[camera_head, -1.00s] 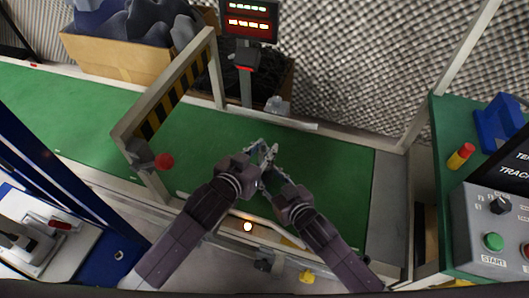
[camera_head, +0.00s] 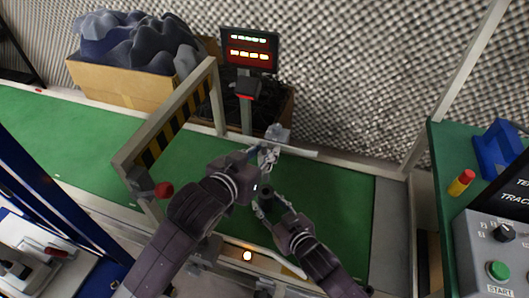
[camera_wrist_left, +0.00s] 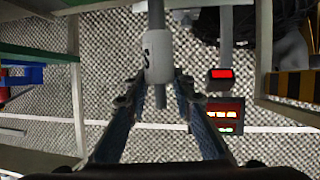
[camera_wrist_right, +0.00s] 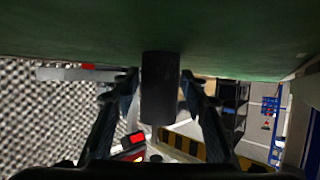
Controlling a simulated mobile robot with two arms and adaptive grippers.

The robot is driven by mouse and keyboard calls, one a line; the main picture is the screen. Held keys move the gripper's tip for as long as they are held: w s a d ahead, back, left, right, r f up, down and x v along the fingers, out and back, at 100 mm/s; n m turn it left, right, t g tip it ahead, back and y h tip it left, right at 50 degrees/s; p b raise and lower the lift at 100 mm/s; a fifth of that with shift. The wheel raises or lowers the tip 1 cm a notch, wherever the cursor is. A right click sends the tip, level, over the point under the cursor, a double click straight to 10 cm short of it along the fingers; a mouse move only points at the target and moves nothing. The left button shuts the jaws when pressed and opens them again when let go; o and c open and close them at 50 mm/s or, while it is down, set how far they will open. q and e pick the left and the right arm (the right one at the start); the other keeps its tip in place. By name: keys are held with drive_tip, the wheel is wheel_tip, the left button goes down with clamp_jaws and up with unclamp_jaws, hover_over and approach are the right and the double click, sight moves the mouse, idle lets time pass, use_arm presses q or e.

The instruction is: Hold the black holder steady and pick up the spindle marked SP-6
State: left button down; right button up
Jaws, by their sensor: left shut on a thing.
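A grey spindle (camera_wrist_left: 158,62) with a light collar shows in the left wrist view. Only an "S" of the collar's marking is readable. My left gripper (camera_wrist_left: 158,98) is shut on the spindle; in the head view my left gripper (camera_head: 268,158) is above the green belt, beyond the right one. The black holder (camera_wrist_right: 160,88), a plain dark cylinder, stands on the green belt between the fingers of my right gripper (camera_wrist_right: 160,92). The fingers are close on both sides, but contact is unclear. In the head view the holder (camera_head: 277,187) is small and partly hidden.
The green belt (camera_head: 335,190) is clear at right. A striped frame (camera_head: 165,125) spans it at left. A box of dark foam (camera_head: 125,85) is behind. A control box (camera_head: 490,235) is at right.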

drive_tip(key=shift+o, duration=1.4)
drive_tip(key=v, duration=1.2)
drive_tip(key=shift+f, duration=0.1)
